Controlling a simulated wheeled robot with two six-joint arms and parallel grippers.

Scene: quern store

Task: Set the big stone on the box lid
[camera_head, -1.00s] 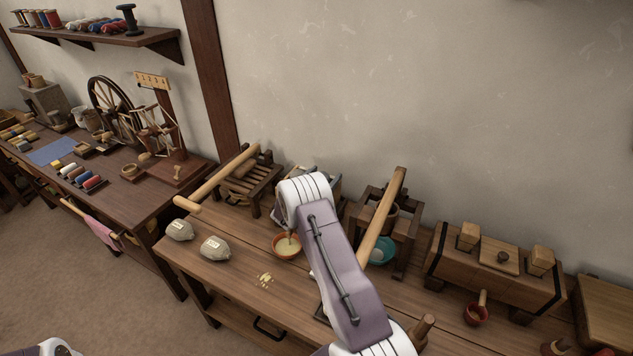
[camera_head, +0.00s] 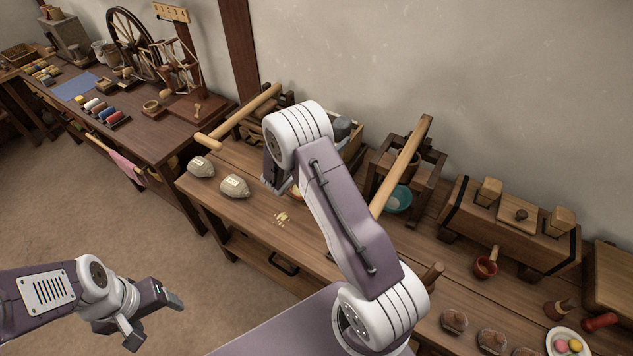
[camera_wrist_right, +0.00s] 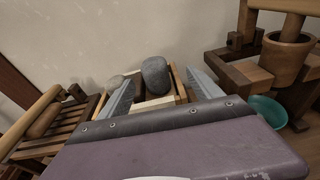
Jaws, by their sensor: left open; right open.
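The big stone is a dark grey, rounded block (camera_wrist_right: 156,75) in a shallow wooden crate (camera_wrist_right: 182,84) by the wall. In the head view a part of the stone (camera_head: 343,128) shows behind my right arm. My right gripper (camera_wrist_right: 164,92) is open and empty; its fingers point toward the crate, with the stone between them in the picture but apart from them. My left gripper (camera_head: 154,315) is open and empty, above the floor at lower left.
A slatted rack (camera_wrist_right: 50,130) and a wooden frame with a bar (camera_head: 402,165) flank the crate.

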